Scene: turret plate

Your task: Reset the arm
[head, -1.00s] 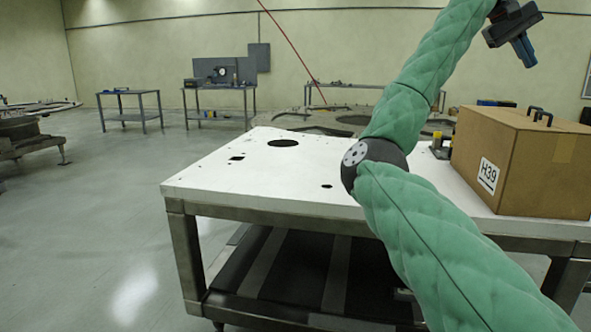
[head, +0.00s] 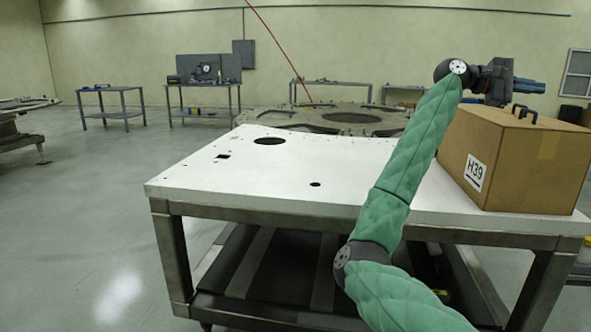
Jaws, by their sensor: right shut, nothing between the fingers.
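My right arm, in a green quilted sleeve, comes in from the bottom right of the head view and rises past the front of the white table. Its elbow is low, in front of the table's front edge. My right gripper (head: 530,86) is at the upper right, above and behind the cardboard box in the picture, pointing right. Its fingers look closed together, and nothing shows between them. My left gripper is not in view.
The white table (head: 225,188) has dark holes in its top. A cardboard box (head: 563,170) marked H39 stands on its right end. A large round plate (head: 290,117) lies behind. Small tables (head: 110,89) stand at the back left.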

